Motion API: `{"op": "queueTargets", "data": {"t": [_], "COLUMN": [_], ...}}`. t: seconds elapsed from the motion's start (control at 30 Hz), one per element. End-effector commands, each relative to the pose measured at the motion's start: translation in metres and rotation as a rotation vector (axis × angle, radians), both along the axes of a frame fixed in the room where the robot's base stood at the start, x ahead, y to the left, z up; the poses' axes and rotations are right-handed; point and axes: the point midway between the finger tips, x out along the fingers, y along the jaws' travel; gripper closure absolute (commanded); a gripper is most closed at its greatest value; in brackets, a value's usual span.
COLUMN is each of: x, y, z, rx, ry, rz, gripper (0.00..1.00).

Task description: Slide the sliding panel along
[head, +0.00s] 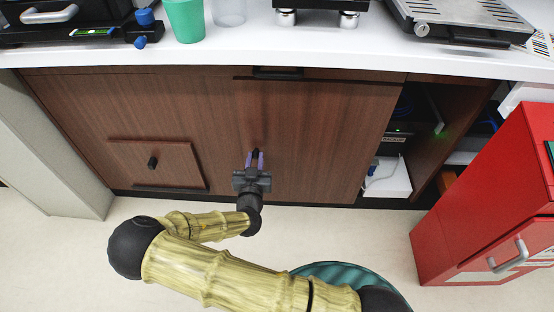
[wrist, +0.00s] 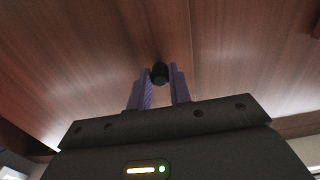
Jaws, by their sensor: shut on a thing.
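The sliding panel (head: 315,140) is a brown wood-grain door on the front of the counter cabinet. It also fills much of the wrist view (wrist: 230,50). A small black knob (wrist: 160,72) sits on the panel, and it shows in the head view (head: 255,153) near the panel's left side. My gripper (head: 255,160) has purple fingers, one on each side of the knob, and is shut on it. To the right of the panel the cabinet stands open, with dark equipment (head: 398,130) and a white shelf (head: 390,180) inside.
A white countertop (head: 330,40) runs above. A smaller brown panel with a black knob (head: 152,162) is at the lower left. A red cabinet (head: 490,200) stands at the right. A teal round bin (head: 345,272) is on the floor near my arm. Pale floor lies clear at left.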

Motion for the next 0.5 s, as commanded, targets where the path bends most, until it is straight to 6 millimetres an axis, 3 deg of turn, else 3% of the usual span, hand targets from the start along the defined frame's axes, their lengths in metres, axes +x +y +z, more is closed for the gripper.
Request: {"op": "queueTargets", "data": {"t": [0.5], "x": [-0.001], "y": [-0.032], "z": [0.005], "rx": [0.0], "ry": [-0.01], "rz": [-0.007], "gripper": [1.0]}}
